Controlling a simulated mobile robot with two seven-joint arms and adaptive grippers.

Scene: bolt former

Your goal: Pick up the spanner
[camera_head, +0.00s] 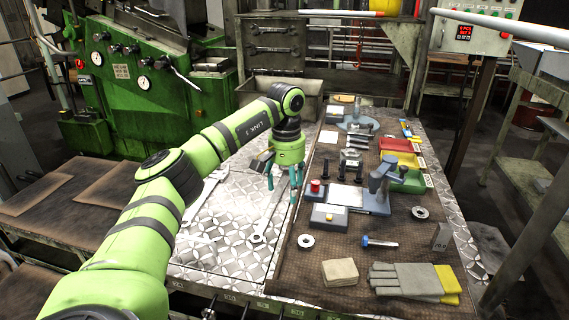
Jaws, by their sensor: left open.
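A long silver spanner (267,219) lies on the patterned metal plate (228,245) of the bench, left of the brown mat. Its near end shows a ring at about the plate's right part; its far end runs up under my left gripper. My left gripper (282,186) hangs over the far part of the spanner with its teal fingers pointing down, apart and empty. I cannot tell how high the fingertips are above the spanner. My right gripper is not in view.
Red (396,152) and green bins stand behind. The plate's front part is largely clear.

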